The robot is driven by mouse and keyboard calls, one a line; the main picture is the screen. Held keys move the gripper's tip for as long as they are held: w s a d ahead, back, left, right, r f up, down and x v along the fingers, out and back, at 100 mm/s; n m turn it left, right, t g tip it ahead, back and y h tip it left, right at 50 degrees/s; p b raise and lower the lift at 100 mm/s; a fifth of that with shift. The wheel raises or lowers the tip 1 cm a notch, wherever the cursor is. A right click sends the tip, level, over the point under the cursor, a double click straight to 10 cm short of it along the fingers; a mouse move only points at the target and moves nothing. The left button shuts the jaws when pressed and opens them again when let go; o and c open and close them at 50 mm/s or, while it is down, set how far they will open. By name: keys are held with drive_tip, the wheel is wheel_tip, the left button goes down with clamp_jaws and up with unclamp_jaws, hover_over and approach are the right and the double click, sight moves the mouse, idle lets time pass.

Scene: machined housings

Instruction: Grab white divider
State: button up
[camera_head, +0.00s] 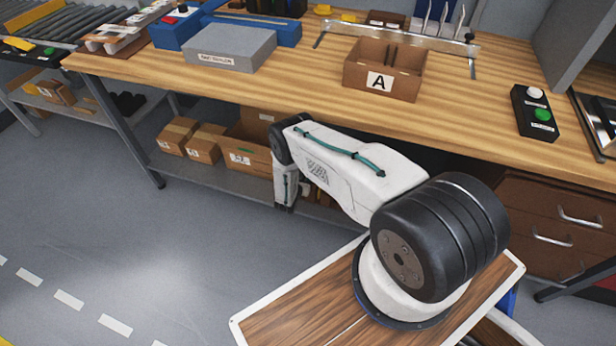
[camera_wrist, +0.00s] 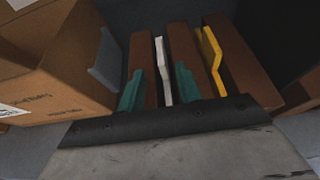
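In the wrist view a thin white divider (camera_wrist: 161,62) stands on edge between brown slabs. My gripper (camera_wrist: 159,88) is open, with one teal finger on each side of the white divider's near end. Gaps show between the fingers and the divider; I cannot tell how deep the fingers reach. A yellow divider (camera_wrist: 212,52) stands to the right, beyond a brown slab (camera_wrist: 185,50). In the head view my arm reaches down to the shelf under the bench, and the fingers and white divider there are hidden.
A cardboard box (camera_wrist: 60,70) stands close on the left in the wrist view. In the head view, cardboard boxes (camera_head: 203,143) share the lower shelf under the wooden bench (camera_head: 300,98). A box marked A (camera_head: 379,82) sits on the bench top.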

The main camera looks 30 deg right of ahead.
drive_tip(key=shift+x, duration=2.35)
drive_tip(key=shift+d+r, duration=0.1)
clamp_jaws()
drive_tip(key=shift+r, duration=0.1)
